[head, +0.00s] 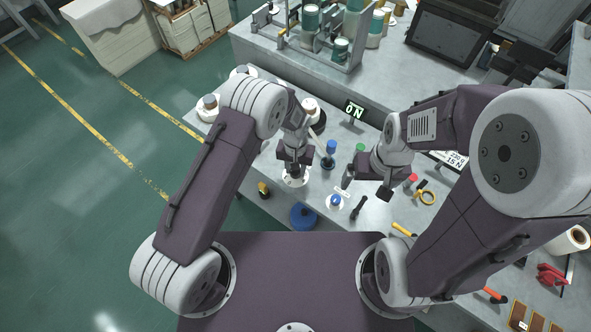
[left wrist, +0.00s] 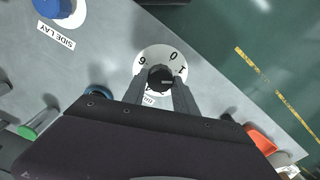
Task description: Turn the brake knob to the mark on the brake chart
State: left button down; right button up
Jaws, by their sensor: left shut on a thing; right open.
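A black knob (left wrist: 160,79) sits in the middle of a white numbered dial (left wrist: 142,60) in the left wrist view. The numbers 0 and 1 show; the lower part is partly hidden by the fingers. My left gripper (left wrist: 160,84) is shut on this knob. In the head view, my left gripper (head: 293,173) points down over the white dial (head: 295,183), hiding the knob. A white card (head: 456,160) with "250 g" and "15 N" stands at the right, partly covered by my right arm. A display (head: 354,110) shows 0 N. My right gripper (head: 366,187) is open above the bench.
A black-handled tool (head: 358,207) and a yellow ring (head: 426,198) lie near my right gripper. A blue round object (head: 303,216) is at the bench's front edge.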

pick_arm(q)
jog(key=m+b, duration=0.1)
jog(key=m, duration=0.2)
jog(key=shift+m, duration=0.3)
jog(key=shift+m+b, duration=0.3)
jog(key=shift+m, duration=1.1)
jog(key=c, duration=1)
grip_release()
jog(key=shift+s+r, duration=0.1)
jog(key=shift+o, duration=0.2)
jog(key=shift+a, duration=0.1)
